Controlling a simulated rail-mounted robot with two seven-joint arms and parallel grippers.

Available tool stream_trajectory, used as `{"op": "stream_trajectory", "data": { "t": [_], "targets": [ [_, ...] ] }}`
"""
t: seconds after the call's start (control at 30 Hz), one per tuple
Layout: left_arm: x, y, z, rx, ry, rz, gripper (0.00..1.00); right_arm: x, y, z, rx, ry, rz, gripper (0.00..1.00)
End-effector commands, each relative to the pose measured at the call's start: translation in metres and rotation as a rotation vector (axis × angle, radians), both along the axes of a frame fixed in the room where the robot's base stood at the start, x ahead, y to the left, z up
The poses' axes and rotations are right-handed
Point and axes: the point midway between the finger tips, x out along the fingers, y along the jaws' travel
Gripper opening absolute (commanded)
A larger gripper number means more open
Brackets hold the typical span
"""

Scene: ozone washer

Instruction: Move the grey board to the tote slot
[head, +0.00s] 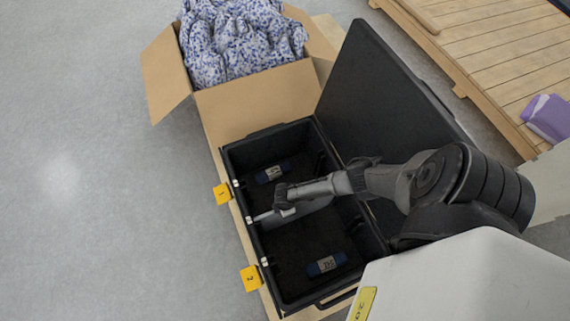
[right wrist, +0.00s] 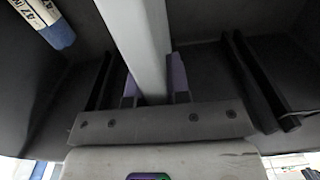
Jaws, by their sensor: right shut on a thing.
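The black tote (head: 256,247) stands open, its lid (head: 375,85) tilted up on the far right side. The grey board (head: 308,207) is across the tote's middle, between the two halves of the interior. My right gripper (head: 283,197) is shut on the board's upper edge. In the right wrist view, the board (right wrist: 145,40) runs between the finger pads of the gripper (right wrist: 153,88), with dark ribs (right wrist: 265,80) on the tote wall at both sides. Whether the board's lower edge is seated in a slot is hidden. My left gripper is not in view.
Blue labelled cylinders lie on the tote floor, one in the far half (head: 272,173) and one in the near half (head: 326,264). Yellow tags (head: 222,194) hang at the left rim. A cardboard box (head: 255,105) with patterned cloth stands behind; floor at left is clear.

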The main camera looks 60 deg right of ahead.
Motion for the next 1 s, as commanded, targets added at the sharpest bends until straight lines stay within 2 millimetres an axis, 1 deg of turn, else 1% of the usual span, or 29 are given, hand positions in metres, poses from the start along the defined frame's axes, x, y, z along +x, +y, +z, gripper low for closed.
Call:
{"op": "stream_trajectory", "data": {
  "t": [0.03, 0.07, 0.33, 0.57, 0.67, 0.77, 1.0],
  "targets": [
    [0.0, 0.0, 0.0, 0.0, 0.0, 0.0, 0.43, 0.0, 0.0, 0.001, 0.0, 0.0, 0.0, 0.0],
    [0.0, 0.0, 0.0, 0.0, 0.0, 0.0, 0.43, 0.0, 0.0, 0.001, 0.0, 0.0, 0.0, 0.2],
    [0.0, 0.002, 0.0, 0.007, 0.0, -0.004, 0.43, 0.0, 0.0, 0.0, 0.0, 0.0, 0.0, 0.46],
    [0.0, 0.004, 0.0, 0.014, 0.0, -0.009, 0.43, 0.0, 0.0, 0.001, 0.0, 0.0, 0.0, 0.47],
    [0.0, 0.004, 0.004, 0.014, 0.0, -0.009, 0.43, 0.0, 0.0, 0.006, 0.0, 0.0, 0.0, 0.47],
    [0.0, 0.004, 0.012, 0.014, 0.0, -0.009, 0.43, 0.0, 0.0, 0.019, 0.0, 0.0, 0.001, 0.47],
    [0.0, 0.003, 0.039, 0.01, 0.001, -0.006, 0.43, 0.0, -0.001, 0.067, 0.0, -0.001, 0.002, 0.47]
  ]
}}
